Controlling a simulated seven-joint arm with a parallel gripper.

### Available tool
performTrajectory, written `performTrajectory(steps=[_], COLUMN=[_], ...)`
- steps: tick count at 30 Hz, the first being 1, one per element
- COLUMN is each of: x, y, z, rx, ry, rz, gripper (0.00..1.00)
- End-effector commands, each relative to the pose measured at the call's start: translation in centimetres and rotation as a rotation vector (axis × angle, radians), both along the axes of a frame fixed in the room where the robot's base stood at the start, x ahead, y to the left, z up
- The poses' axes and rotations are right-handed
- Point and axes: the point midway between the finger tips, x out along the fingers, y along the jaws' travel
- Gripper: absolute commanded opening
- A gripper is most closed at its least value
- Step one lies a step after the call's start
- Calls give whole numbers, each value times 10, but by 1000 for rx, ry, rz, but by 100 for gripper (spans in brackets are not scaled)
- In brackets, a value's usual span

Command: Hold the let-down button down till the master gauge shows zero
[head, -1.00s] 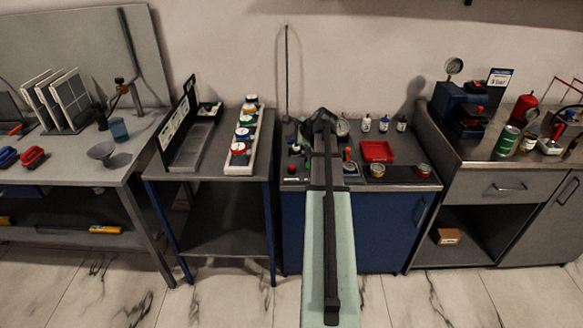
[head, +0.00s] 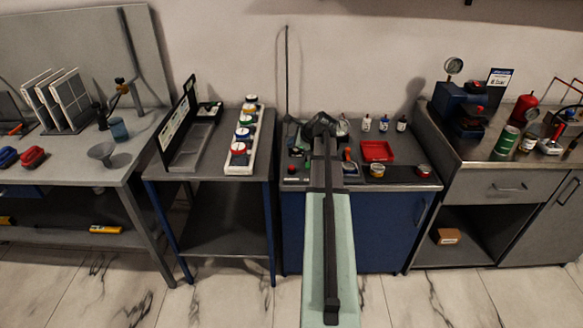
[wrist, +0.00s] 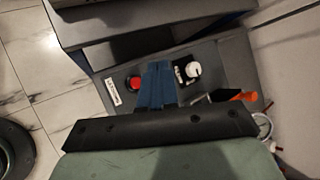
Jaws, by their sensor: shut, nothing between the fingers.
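A red button (wrist: 134,83) sits on the grey bench top in the wrist view, beside a small white label (wrist: 113,92) too small to read. A red button also shows at the bench's left front in the head view (head: 292,170). My gripper (wrist: 157,66) is shut and empty. Its blue fingers appear just right of the red button; I cannot tell their height above the bench or any contact. In the head view my arm hides the gripper. No gauge dial can be read, and I cannot tell which gauge is the master gauge.
A white knob (wrist: 193,69) is right of my fingers, with an orange-handled item (wrist: 241,97) farther right. A red tray (head: 377,151), small bottles and two round pots stand right of my arm. A dial gauge (head: 453,66) stands on the right-hand bench.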

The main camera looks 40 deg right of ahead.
Motion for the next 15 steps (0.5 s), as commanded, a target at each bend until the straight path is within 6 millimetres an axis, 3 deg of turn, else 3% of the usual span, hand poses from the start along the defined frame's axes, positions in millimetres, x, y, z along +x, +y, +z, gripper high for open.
performTrajectory(steps=[15], x=[0], y=[0], z=[-59], rx=[2], ry=[1], rz=[0], gripper=[0])
